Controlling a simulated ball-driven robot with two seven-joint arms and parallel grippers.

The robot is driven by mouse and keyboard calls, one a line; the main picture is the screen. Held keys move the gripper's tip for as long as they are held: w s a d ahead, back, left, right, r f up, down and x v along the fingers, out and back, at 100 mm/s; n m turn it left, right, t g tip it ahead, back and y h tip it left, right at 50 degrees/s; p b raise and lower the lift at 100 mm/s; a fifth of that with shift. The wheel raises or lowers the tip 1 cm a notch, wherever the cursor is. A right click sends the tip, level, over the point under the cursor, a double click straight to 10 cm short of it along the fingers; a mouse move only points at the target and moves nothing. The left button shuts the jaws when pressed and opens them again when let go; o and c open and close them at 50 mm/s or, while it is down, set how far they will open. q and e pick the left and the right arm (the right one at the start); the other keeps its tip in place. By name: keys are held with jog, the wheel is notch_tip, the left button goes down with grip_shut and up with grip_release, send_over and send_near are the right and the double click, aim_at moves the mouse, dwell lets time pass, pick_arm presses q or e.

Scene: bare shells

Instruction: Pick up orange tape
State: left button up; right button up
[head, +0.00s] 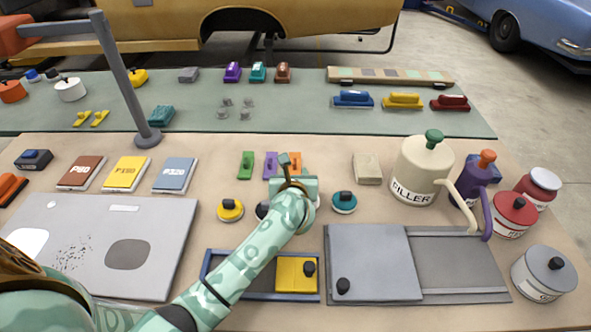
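The orange tape (296,160) is a small upright-looking orange piece at the right end of a short row on the beige bench. My mint-green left arm reaches in from the lower left, and its gripper (285,160) is right at the orange tape, overlapping it in the head view. The gripper hides part of the tape's left side and lower end. I cannot tell whether the fingers touch it, or whether they are open or shut. My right gripper is not in view.
A purple piece (270,164) and a green piece (246,165) stand close to the left. A yellow round tool (230,209) and a teal one (344,202) lie in front. A beige block (367,168) and the filler can (420,172) are to the right.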

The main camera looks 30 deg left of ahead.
aim_at(295, 162)
pick_arm(q)
jog(key=b+x, duration=0.1)
jog(key=x, duration=0.4)
jog(key=shift+w+a+r+b, duration=0.15)
jog(key=shift+w+a+b, duration=0.05)
jog(key=shift+w+b, duration=0.15)
jog(key=shift+s+r, duration=0.1)
jog(key=shift+s, duration=0.05)
grip_shut()
